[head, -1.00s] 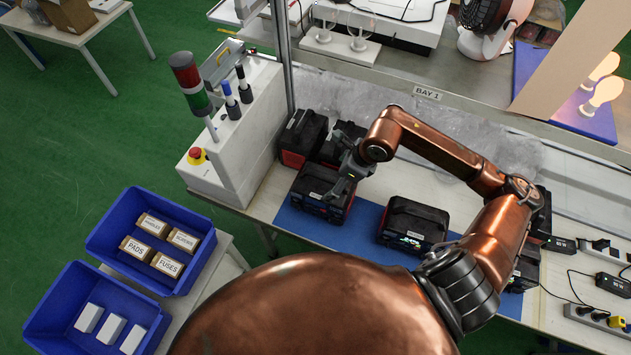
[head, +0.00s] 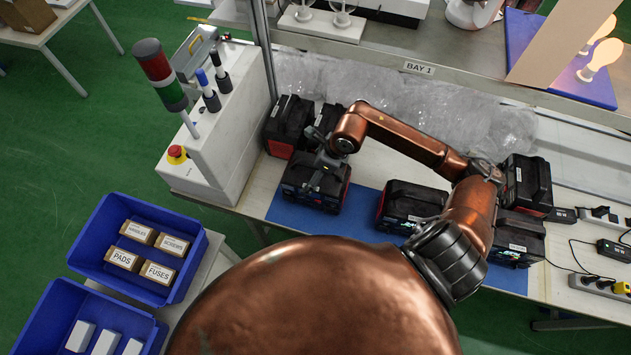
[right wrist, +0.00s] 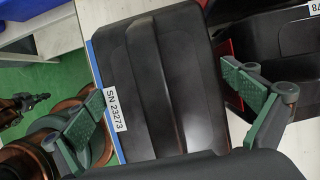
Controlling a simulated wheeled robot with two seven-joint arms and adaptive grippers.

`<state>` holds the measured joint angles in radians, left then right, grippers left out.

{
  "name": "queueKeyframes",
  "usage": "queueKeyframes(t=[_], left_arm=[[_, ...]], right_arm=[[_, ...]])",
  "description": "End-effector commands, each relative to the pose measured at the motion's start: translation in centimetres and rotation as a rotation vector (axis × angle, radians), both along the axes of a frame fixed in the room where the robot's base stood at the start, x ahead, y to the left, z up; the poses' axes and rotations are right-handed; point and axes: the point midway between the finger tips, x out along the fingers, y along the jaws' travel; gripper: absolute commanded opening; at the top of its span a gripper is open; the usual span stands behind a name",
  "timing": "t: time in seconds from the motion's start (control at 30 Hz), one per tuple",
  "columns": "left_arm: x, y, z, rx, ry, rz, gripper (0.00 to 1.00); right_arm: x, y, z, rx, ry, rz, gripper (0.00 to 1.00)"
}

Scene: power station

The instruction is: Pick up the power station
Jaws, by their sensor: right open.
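A black and red power station (head: 308,196) stands on the blue mat (head: 262,208) at the bench's left front. My right gripper (head: 324,178) is open just above it, coming in from the right. In the right wrist view, the power station's ridged black top (right wrist: 155,85) with a label reading SN 23273 lies between the two green-padded fingers of the right gripper (right wrist: 170,108). I cannot tell if the fingers touch it. My left gripper does not show in the head view.
Another power station (head: 408,203) stands to the right on the mat, and one (head: 287,122) close behind left. More stand at right (head: 526,182), by chargers and cables. A white control box (head: 225,150) with a signal light borders the left. Blue bins (head: 190,285) are at lower left.

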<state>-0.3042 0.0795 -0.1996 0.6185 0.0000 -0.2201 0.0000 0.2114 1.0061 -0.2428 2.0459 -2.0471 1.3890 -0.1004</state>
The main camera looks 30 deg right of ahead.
Motion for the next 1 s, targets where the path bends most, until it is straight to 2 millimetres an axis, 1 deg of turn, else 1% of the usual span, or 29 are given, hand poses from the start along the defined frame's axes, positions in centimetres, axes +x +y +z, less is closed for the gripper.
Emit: queueKeyframes(t=[0.1, 0.2, 0.53, 1.0], left_arm=[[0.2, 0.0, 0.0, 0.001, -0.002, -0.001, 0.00], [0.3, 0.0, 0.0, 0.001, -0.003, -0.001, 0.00], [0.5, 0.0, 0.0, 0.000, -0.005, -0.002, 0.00], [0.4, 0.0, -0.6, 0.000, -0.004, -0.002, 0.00]], right_arm=[[0.4, 0.4, -1.1, 0.002, -0.001, 0.001, 1.00], [0.6, 0.5, -1.4, 0.000, -0.001, 0.002, 1.00], [0.6, 0.5, -1.4, -0.001, -0.002, 0.004, 1.00], [0.6, 0.6, -1.9, 0.000, -0.001, 0.005, 1.00]])
